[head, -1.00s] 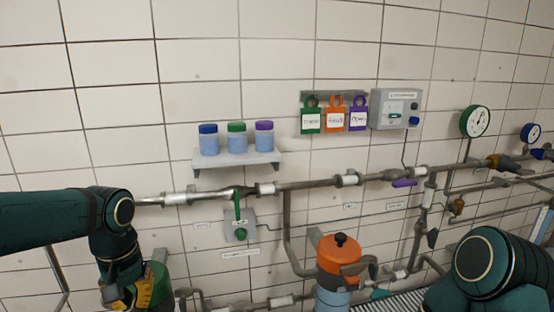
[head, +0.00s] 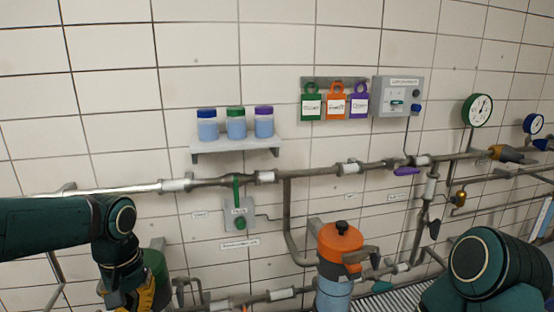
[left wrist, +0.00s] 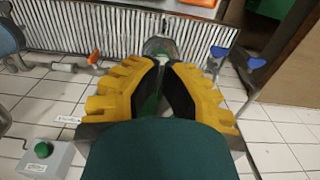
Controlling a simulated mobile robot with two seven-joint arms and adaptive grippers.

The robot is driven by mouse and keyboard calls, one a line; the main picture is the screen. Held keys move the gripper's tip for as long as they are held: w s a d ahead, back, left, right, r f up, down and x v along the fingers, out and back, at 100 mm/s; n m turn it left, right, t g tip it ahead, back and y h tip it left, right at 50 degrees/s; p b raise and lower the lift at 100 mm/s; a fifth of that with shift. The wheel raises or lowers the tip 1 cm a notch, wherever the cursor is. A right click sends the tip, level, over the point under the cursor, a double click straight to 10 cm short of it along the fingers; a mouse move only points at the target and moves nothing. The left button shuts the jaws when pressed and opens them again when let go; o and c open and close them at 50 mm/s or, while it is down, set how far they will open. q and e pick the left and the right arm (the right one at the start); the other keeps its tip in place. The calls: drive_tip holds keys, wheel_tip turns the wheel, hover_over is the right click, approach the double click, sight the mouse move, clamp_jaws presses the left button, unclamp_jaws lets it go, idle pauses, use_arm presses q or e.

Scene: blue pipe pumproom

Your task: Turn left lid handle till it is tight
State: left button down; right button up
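In the head view a green vessel (head: 157,272) stands at the lower left. It is partly hidden behind my left arm, and I cannot make out its lid handle. My left gripper (head: 128,296), with yellow fingers, points down just in front of and to the left of it. In the left wrist view the left gripper (left wrist: 164,68) shows black inner pads with a narrow gap between them. A green part (left wrist: 152,105) shows low in that gap, apparently not clamped. My right gripper is out of view.
An orange-lidded vessel (head: 340,245) with a black knob stands right of centre. Pipes (head: 225,182) run along the tiled wall. A shelf (head: 235,150) holds three jars. A grey box with a green button (head: 240,222) is right of my left arm. A grating (left wrist: 110,38) covers part of the floor.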

use_arm(q)
drive_tip(key=shift+w+a, duration=0.4)
drive_tip(key=shift+w, duration=0.1)
idle(0.7)
drive_tip(key=shift+s+a+p, duration=0.2)
drive_tip(key=shift+a+p, duration=0.05)
drive_tip(key=shift+p, duration=0.05)
idle(0.4)
drive_tip(key=shift+s+a, duration=0.15)
drive_tip(key=shift+a, duration=0.3)
drive_tip(key=shift+a+p, duration=0.45)
drive_tip(key=shift+a, duration=0.4)
drive_tip(key=shift+s, duration=0.1)
